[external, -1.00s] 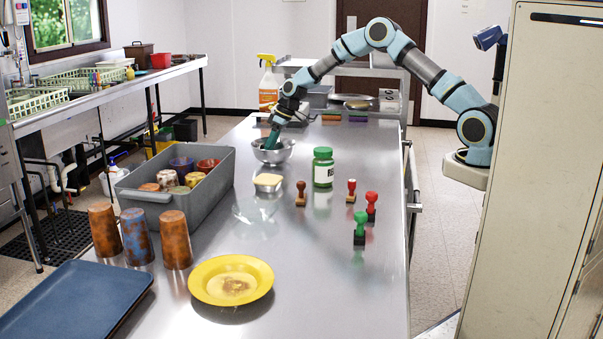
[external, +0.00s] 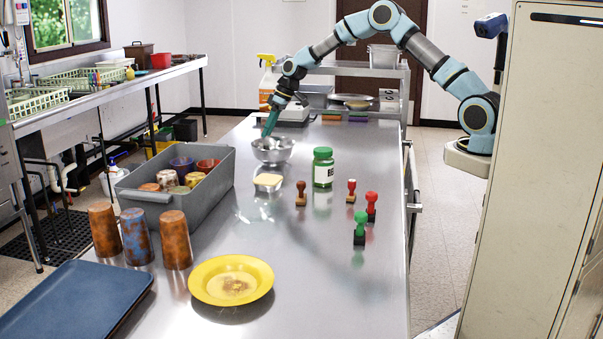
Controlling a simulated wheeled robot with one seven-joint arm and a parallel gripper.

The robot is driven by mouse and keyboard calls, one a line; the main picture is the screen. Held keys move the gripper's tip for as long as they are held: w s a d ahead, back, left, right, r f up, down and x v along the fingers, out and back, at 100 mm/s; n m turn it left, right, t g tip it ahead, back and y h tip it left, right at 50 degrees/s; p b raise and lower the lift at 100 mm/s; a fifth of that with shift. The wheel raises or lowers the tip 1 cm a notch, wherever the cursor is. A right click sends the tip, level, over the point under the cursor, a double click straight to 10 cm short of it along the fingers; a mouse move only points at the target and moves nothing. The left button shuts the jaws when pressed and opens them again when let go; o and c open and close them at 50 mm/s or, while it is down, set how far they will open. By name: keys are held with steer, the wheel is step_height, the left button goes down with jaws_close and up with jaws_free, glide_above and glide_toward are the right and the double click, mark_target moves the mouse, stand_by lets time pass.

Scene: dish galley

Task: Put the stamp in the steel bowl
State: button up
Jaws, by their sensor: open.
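The steel bowl (external: 284,153) stands toward the far end of the steel table. My gripper (external: 267,134) points down just above the bowl's rim, its jaws open. Something small and pale shows at the bowl's mouth near the fingertips; I cannot tell whether it is a fingertip or an object. Stamps stand upright on the table right of the bowl and nearer the camera: a brown one (external: 300,194), a small red-topped one (external: 351,190), a larger red one (external: 371,206) and a green one (external: 360,229). The inside of the bowl is mostly hidden.
A green-lidded jar (external: 323,168) and a yellow block in a dish (external: 268,180) stand near the bowl. A grey bin (external: 178,205) with cups is at left. A yellow plate (external: 230,280), several upright cups and a blue tray (external: 75,312) are in front. The right-front table is clear.

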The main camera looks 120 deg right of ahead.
steer(key=w+a+r+n+g, duration=0.1)
steer(key=w+a, duration=0.3)
steer(key=a, duration=0.6)
steer(key=w+a+r+n+y, duration=0.1)
steer(key=w+a+n, duration=0.15)
steer(key=a, duration=0.65)
steer(key=w+a+r+n+g, duration=0.1)
steer(key=w+a, duration=0.3)
steer(key=a, duration=0.6)
steer(key=s+a+n, duration=0.1)
steer(key=s+a, duration=0.3)
steer(key=a, duration=0.5)
steer(key=s+a+n, duration=0.1)
steer(key=s+a, duration=0.4)
steer(key=a, duration=0.5)
steer(key=s+a+r+n+g, duration=0.1)
steer(key=s+a, duration=0.4)
steer(key=a, duration=0.4)
steer(key=shift+a+n, duration=0.35)
steer(key=shift+a, duration=0.05)
